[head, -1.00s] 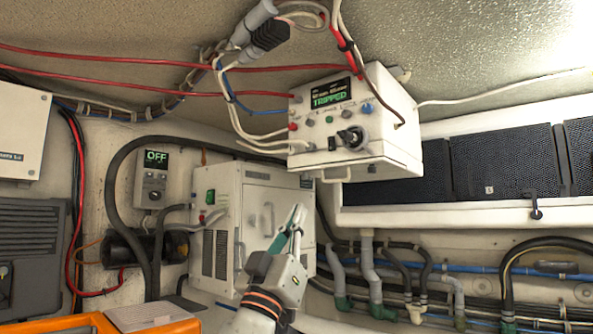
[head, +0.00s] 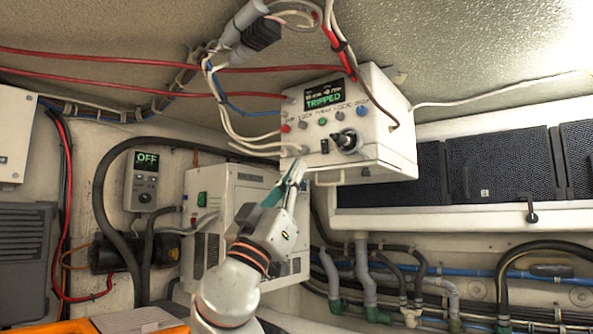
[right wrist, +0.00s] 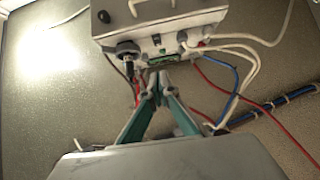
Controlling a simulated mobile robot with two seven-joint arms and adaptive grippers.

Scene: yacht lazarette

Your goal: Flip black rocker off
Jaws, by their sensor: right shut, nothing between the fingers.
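The white control box (head: 375,162) hangs under the ceiling with a display reading TRIPPED (head: 323,100). A small black rocker (head: 325,146) sits low on its front, left of a large black rotary knob (head: 346,141). My right gripper (head: 297,166) is shut and empty, its teal fingers pointing up just below the box's lower left front. In the right wrist view, the box appears upside down with the knob (right wrist: 128,50) left of my fingertips (right wrist: 160,78). Whether the fingertips touch the box I cannot tell. My left gripper is not in view.
Loose cables (head: 228,130) run into the box's left side. A white cabinet with a green switch (head: 202,199) stands behind my arm. A wall panel reads OFF (head: 147,160). An orange case (head: 50,327) is at the lower left. Pipes (head: 368,270) line the lower right wall.

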